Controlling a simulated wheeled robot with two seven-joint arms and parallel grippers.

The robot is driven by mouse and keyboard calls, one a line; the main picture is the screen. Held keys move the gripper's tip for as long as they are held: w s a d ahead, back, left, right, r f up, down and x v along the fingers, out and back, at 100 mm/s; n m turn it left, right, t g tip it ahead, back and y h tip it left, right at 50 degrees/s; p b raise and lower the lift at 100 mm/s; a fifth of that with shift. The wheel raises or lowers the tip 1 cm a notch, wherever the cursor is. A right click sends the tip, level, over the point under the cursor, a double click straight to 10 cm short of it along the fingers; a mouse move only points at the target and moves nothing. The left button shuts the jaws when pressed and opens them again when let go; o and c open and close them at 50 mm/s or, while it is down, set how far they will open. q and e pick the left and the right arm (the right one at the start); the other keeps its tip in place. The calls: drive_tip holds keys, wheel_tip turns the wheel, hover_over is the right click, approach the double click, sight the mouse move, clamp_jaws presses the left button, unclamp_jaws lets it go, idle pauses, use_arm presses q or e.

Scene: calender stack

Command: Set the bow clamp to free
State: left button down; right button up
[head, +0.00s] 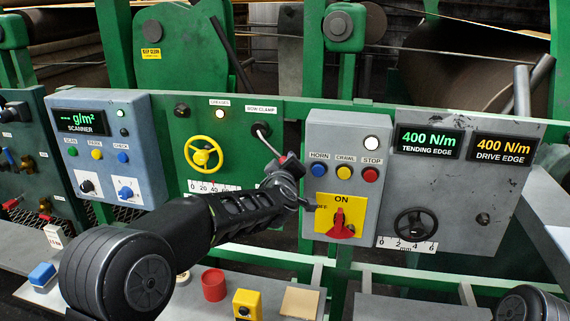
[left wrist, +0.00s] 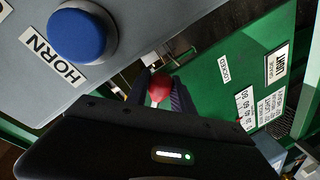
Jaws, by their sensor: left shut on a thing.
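The bow clamp is a lever with a dark pivot (head: 260,130) on the green panel, under a white BOW CLAMP label (head: 261,109). Its short shaft points down and right toward my left gripper (head: 284,164). In the left wrist view its red knob (left wrist: 160,88) sits between the fingers of my left gripper (left wrist: 160,95), which is shut on it. A LOCKED label (left wrist: 225,68) shows on the green panel beside the knob. My arm hides part of the panel below the lever. My right gripper is not in view.
Close to the right of the gripper stands a grey box with a blue HORN button (head: 319,170), which looms in the left wrist view (left wrist: 78,34), and a red switch (head: 340,222). A yellow handwheel (head: 202,153) is left of the lever. Small blocks lie on the lower ledge.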

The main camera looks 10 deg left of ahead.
use_arm(q)
drive_tip(key=shift+r, duration=0.1)
drive_tip(key=c, duration=1.1)
unclamp_jaws()
drive_tip(key=shift+s+d, duration=0.1)
drive_tip(key=shift+s, duration=0.45)
drive_tip(key=s+r+b, duration=0.1)
drive_tip(key=s+b, duration=0.1)
drive_tip(key=s, duration=0.4)
drive_tip(key=shift+s+d, duration=0.25)
drive_tip(key=shift+s, duration=0.1)
